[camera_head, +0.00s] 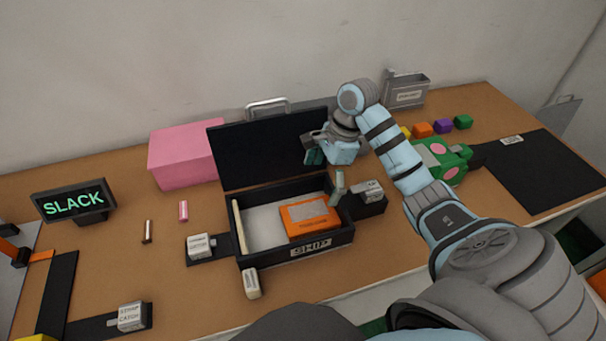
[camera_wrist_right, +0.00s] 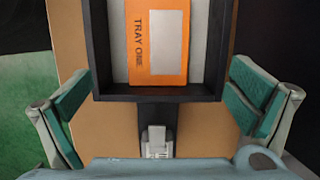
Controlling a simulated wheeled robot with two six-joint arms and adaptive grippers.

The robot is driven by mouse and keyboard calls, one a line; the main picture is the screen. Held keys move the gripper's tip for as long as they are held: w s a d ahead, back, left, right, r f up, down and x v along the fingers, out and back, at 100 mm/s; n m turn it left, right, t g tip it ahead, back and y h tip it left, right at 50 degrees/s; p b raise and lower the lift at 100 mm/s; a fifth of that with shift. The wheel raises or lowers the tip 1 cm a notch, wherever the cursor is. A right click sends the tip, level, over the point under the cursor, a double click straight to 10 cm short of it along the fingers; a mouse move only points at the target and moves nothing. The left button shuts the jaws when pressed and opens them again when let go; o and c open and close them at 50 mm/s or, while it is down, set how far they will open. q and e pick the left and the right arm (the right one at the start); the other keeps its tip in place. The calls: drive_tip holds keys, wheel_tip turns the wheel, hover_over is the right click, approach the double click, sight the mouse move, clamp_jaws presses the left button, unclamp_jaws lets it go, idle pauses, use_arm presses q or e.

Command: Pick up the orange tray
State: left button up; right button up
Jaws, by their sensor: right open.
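The orange tray (camera_head: 310,230) lies inside an open black case (camera_head: 290,261) marked SHIP, against the right part of its pale floor. In the right wrist view the orange tray (camera_wrist_right: 145,74) reads TRAY ONE and has a grey panel. My right gripper (camera_head: 326,171) is open and empty above the right end of the case. In the wrist view the green-padded fingers of the right gripper (camera_wrist_right: 160,92) stand wide apart, on either side of the case's near wall.
The case's black lid (camera_head: 265,148) stands up behind it. Small catch blocks (camera_head: 199,246) (camera_head: 367,191) sit at both ends. A pink box (camera_head: 186,155) stands behind left, a SLACK sign (camera_head: 75,201) further left. A green item (camera_head: 445,160) and coloured blocks (camera_head: 442,126) lie right.

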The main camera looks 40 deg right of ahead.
drive_tip(key=b, duration=0.2)
hover_over(310, 214)
drive_tip(key=s+d, duration=0.1)
drive_tip(key=f, duration=0.5)
drive_tip(key=shift+s+d, duration=0.2)
drive_tip(key=x, duration=0.6)
drive_tip(key=shift+w+d+f, duration=0.1)
drive_tip(key=shift+w+f, duration=0.1)
drive_tip(key=shift+w, duration=0.2)
drive_tip(key=shift+c, duration=0.7)
use_arm(q)
drive_tip(key=f, duration=0.1)
drive_tip(key=s+f, duration=0.1)
drive_tip(key=f, duration=0.1)
drive_tip(key=shift+f, duration=0.2)
use_arm(e)
drive_tip(key=c, duration=1.1)
